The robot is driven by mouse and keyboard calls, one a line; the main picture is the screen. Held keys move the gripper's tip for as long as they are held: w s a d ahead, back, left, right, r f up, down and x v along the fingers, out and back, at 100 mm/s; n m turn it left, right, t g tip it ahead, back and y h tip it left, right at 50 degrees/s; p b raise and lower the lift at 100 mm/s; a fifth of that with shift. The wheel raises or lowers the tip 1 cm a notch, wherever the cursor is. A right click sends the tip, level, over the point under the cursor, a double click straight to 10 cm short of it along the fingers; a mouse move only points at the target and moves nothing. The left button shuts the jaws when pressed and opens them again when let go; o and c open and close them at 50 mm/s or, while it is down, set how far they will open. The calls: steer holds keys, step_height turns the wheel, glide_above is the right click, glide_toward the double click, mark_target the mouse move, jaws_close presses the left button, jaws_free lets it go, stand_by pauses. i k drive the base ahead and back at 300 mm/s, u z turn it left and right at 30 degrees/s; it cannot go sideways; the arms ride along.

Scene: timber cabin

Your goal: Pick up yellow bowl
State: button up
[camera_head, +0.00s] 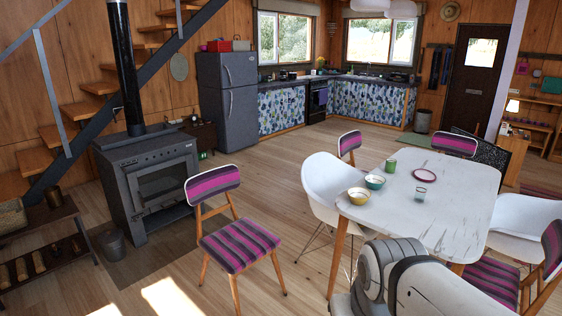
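The yellow bowl (358,196) stands upright on the white table (440,215), near the table's left front edge. A teal bowl (374,182) stands just behind it and to its right; I cannot tell whether they touch. Part of my arm (400,280) shows at the bottom of the view, in front of the table. My gripper is not in view. The yellow bowl is in plain view and nothing covers it.
The table also holds a green cup (390,166), a pink plate (425,175) and a teal-rimmed cup (421,192). White chairs (322,185) and striped chairs (238,248) stand around it. A black stove (150,180) is at left. Open wooden floor lies behind the table.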

mark_target(358, 196)
steer(key=i, duration=2.95)
steer(key=z, duration=2.55)
